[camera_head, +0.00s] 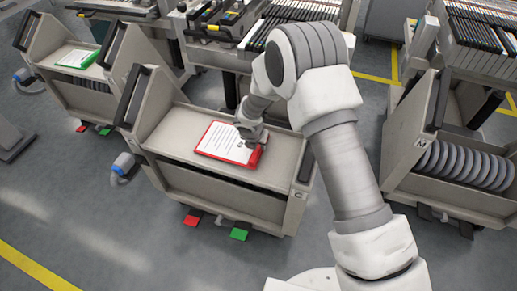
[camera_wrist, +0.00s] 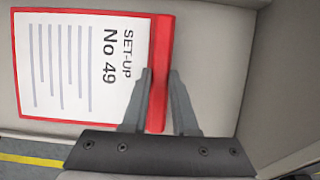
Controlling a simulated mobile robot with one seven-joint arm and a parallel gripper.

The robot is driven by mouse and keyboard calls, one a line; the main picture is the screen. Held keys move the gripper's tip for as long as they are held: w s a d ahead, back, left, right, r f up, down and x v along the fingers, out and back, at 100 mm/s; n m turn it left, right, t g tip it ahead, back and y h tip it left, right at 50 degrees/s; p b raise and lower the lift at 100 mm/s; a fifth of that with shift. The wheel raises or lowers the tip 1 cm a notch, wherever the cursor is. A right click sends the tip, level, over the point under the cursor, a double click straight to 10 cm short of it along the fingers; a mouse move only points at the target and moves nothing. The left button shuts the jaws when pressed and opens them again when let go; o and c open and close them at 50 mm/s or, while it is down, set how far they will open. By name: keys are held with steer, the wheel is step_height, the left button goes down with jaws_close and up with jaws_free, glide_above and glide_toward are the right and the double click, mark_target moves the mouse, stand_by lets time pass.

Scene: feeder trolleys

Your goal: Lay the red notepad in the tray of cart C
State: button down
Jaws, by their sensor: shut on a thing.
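The red notepad (camera_head: 222,145) has a white sheet reading "SET-UP No 49" and a thick red spine on its right. In the head view it is flat in or just over the tray (camera_head: 178,153) of cart C (camera_head: 225,196), within its walls; I cannot tell if it touches the tray floor. In the wrist view the notepad (camera_wrist: 75,65) lies over the pale tray surface (camera_wrist: 215,70). My gripper (camera_wrist: 161,78) is shut on the red spine, one finger on each side. In the head view my gripper (camera_head: 250,142) partly hides the notepad's right end.
A cart at the upper left holds a green notepad (camera_head: 76,58). Cart M (camera_head: 440,205) with several grey reels (camera_head: 460,163) stands to the right. Feeder racks (camera_head: 290,18) stand behind. Red (camera_head: 194,218) and green (camera_head: 239,234) pedals sit under cart C. The floor in front is clear.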

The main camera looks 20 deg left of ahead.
steer(key=shift+f, duration=0.55)
steer(key=shift+r, duration=0.15)
steer(key=c, duration=1.1)
jaws_free()
steer(key=shift+f, duration=0.2)
steer(key=shift+c, duration=0.2)
steer(key=o, duration=0.5)
steer(key=shift+c, duration=0.2)
steer(key=p+v, duration=0.4)
steer(key=v, duration=0.8)
steer(key=shift+r, duration=0.2)
steer(key=shift+w+d, duration=0.1)
